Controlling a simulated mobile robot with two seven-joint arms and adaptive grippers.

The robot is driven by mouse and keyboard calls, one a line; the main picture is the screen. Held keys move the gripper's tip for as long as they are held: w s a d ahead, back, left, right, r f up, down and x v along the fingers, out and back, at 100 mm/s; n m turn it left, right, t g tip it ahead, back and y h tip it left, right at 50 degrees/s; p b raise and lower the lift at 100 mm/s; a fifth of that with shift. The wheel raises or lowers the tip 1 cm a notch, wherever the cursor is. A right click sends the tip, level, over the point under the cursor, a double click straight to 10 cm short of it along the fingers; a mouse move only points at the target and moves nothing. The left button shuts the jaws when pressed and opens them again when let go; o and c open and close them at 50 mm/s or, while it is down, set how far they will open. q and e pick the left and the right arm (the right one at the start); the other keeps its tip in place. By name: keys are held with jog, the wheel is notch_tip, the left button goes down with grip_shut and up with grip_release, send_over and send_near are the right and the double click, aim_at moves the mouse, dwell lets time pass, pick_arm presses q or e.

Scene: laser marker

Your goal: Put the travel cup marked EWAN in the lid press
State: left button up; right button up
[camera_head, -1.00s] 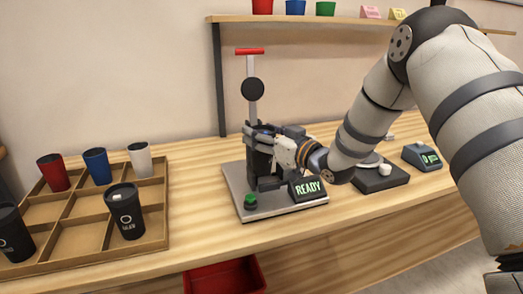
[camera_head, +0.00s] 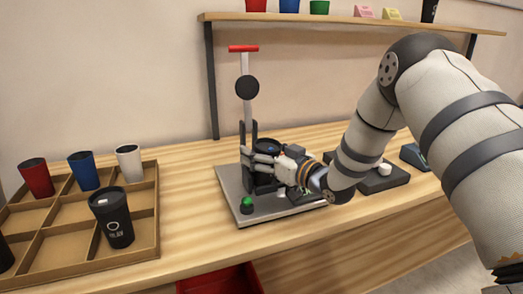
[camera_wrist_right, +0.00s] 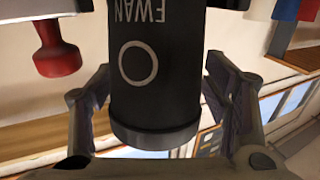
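The black travel cup marked EWAN (camera_wrist_right: 155,70) fills the middle of the right wrist view, its lettering upside down there. My right gripper (camera_wrist_right: 158,85) has one finger on each side of it, the fingertips against its sides. In the head view my right gripper (camera_head: 262,165) is at the lid press (camera_head: 247,110), with the cup's dark top (camera_head: 268,146) just behind the fingers. The press has a red handle bar and a grey base plate. The fingers hide the cup's bottom, so I cannot tell whether it rests on the press. My left gripper is out of view.
A divided wooden tray (camera_head: 150,235) at left holds a red cup (camera_head: 36,179), a blue cup (camera_head: 83,172), a white cup (camera_head: 129,163) and black cups, one nearby (camera_head: 112,220). A green button (camera_head: 246,204) sits on the press base. A red bin (camera_head: 225,280) is below.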

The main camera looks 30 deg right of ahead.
jog(key=shift+r, duration=0.35)
jog(key=s, duration=0.3)
jog(key=s+d+p, duration=0.1)
jog(key=s, duration=0.3)
jog(key=s+p, duration=0.1)
jog(key=s, duration=0.2)
jog(key=shift+s+d+r, duration=0.35)
jog(key=shift+s+r, duration=0.05)
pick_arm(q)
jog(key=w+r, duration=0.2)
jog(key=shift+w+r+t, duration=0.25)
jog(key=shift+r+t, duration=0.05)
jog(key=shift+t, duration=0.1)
pick_arm(e)
jog(key=shift+s+f, duration=0.2)
jog(key=shift+s, duration=0.35)
jog(key=shift+d, duration=0.1)
